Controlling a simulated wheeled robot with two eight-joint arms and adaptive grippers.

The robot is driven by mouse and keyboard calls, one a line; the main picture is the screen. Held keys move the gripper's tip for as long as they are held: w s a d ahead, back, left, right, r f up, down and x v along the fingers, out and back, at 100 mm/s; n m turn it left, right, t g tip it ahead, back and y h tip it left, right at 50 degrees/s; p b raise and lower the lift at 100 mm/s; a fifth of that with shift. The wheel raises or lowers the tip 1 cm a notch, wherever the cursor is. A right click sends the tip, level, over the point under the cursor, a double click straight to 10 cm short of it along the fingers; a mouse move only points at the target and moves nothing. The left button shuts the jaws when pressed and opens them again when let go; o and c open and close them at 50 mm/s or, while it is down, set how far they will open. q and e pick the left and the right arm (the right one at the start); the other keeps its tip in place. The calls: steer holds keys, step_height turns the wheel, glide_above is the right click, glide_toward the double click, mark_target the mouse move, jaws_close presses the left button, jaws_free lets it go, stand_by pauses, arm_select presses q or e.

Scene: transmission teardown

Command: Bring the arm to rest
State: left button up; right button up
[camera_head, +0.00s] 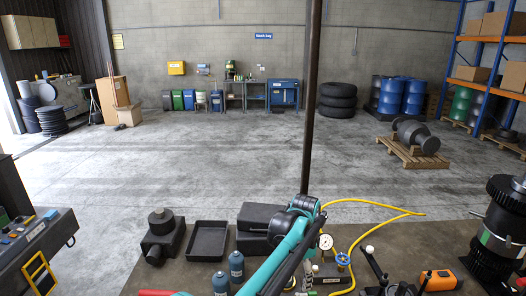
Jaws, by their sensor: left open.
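A teal arm of mine (283,252) rises from the bottom edge to a black joint (305,204), above the dark work table (410,240). My right gripper is not in view.
The table holds a black housing (162,237), an empty black tray (207,241), blue-grey bottles (236,266), a white gauge (325,242), a yellow hose (375,203), an orange device (440,280) and a dark cylindrical assembly (497,235). A thin post (310,110) stands behind; open floor lies beyond.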

arm_select(q)
steer(key=s+a+f+n+t+b, duration=0.2)
steer(key=s+a+n+b, duration=0.25)
steer(key=a, duration=0.45)
steer(key=s+a+f+n+t+b, duration=0.1)
steer(key=s+a+f+n+b, duration=0.15)
steer(key=s+a+b, duration=0.5)
steer(key=s+a+f+n+t+b, duration=0.3)
steer(key=s+a+f+n+b, duration=0.4)
steer(key=s+a+f, duration=0.5)
step_height(320, 180, down, 2)
steer(key=shift+s+a+f+n+t+b, duration=0.1)
steer(key=shift+s+a+n+t+b, duration=0.1)
steer(key=shift+s+n+t+b, duration=0.25)
